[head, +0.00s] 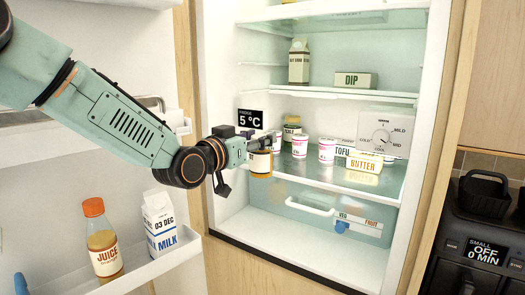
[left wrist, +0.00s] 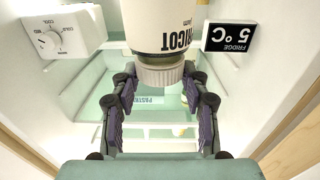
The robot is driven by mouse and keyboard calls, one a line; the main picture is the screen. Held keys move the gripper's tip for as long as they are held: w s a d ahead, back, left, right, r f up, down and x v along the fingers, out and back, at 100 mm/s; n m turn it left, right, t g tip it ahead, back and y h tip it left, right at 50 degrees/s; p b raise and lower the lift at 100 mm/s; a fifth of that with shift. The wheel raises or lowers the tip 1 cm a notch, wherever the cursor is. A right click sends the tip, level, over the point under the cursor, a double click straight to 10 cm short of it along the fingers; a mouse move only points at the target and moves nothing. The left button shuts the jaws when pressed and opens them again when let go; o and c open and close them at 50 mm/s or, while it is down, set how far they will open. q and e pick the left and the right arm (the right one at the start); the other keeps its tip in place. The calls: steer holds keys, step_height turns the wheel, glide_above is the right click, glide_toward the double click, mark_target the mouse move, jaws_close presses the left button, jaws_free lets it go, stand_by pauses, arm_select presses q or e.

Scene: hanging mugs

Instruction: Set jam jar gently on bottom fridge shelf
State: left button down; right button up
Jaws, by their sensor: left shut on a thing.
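In the head view the jam jar (head: 260,164), with orange contents and a pale label, is held upright at the fridge opening. My left gripper (head: 246,148) is shut on it. In the left wrist view the jar (left wrist: 165,28) appears upside down, its ridged white lid (left wrist: 166,75) between the fingers of my left gripper (left wrist: 160,82). Its label reads "APRICOT" in part. The bottom fridge shelf (head: 318,178) is a glass shelf above a drawer. The jar is in front of its left part, and I cannot tell how far above the glass. My right gripper is not in view.
Several pink-and-white tubs (head: 327,151), a tofu pack (head: 343,149) and a yellow butter pack (head: 364,162) stand on the shelf. The drawer (head: 320,212) lies below. The open door's rack holds juice (head: 103,240) and milk (head: 160,225) at left. The shelf's front middle looks clear.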

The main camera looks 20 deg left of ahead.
arm_select(q)
steer(key=shift+w+a+f, duration=0.15)
steer(key=shift+w+a, duration=0.1)
steer(key=shift+w, duration=0.05)
steer(key=shift+s+d+r, duration=0.2)
steer(key=shift+s+d, duration=0.1)
steer(key=shift+w+a+f+b, duration=0.1)
steer(key=shift+w+f+b, duration=0.1)
steer(key=shift+w, duration=0.4)
steer(key=shift+w+a+f+b, duration=0.1)
steer(key=shift+w+f+b, duration=0.05)
steer(key=shift+w, duration=0.4)
steer(key=shift+w+d+f, duration=0.1)
steer(key=shift+w+d, duration=0.15)
steer(key=shift+w, duration=0.4)
steer(key=shift+w+d, duration=0.25)
steer(key=shift+w, duration=0.25)
steer(key=w+d+f, duration=0.2)
steer(key=w+f, duration=0.1)
steer(key=w, duration=1.2)
steer(key=shift+w+f+p, duration=0.2)
steer(key=shift+w+p, duration=0.1)
steer(key=shift+p, duration=0.15)
steer(key=shift+s+r, duration=0.1)
steer(key=shift+s, duration=0.1)
